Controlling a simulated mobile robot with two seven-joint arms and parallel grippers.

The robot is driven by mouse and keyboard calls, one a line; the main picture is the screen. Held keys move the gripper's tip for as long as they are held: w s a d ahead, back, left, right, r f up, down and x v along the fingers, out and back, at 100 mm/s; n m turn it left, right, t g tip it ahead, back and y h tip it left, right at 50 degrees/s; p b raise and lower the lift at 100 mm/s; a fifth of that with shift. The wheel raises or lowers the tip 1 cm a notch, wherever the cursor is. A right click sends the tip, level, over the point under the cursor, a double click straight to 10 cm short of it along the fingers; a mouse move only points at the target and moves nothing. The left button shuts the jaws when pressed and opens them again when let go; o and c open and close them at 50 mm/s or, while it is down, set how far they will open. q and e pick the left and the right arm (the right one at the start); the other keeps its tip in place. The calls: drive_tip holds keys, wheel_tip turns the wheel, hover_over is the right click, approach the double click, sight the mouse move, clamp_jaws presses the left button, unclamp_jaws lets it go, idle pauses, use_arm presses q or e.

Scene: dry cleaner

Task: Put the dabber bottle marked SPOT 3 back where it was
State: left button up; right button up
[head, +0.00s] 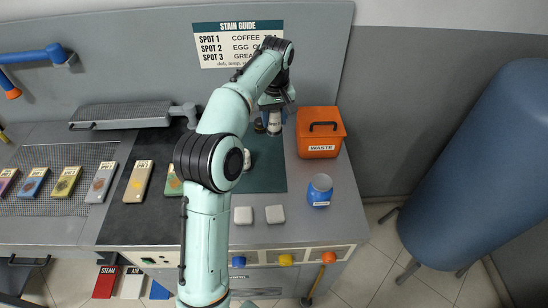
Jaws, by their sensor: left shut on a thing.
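My left gripper (275,101) is at the back of the dark green mat (264,180), pointing down. It is shut on a small dabber bottle (274,126) with a white label; the number on it is too small to read. The bottle is low over or on the back of the mat; I cannot tell whether it touches. Another dark-topped bottle (259,125) is close on its left, partly hidden. My left arm covers the left part of the mat. The stain guide sign (237,45) on the back panel lists SPOT 1 to SPOT 3. My right gripper is not in view.
An orange WASTE bin (319,145) stands right of the gripper. A blue jar (320,193) is at the front right. Two white pads (275,214) lie near the front edge. A pale object (247,159) shows partly beside my arm. Several coloured fabric blocks (103,181) lie left.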

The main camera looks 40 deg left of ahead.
sight(275, 131)
use_arm(q)
wheel_tip(275, 131, down, 17)
idle(0.4)
drive_tip(key=shift+f, duration=0.15)
drive_tip(key=o, duration=1)
drive_tip(key=shift+o, duration=0.2)
drive_tip(key=r, duration=0.8)
drive_tip(key=s+d+r, duration=0.1)
drive_tip(key=r, duration=0.3)
drive_tip(key=shift+r, duration=0.15)
drive_tip(key=shift+w, duration=0.1)
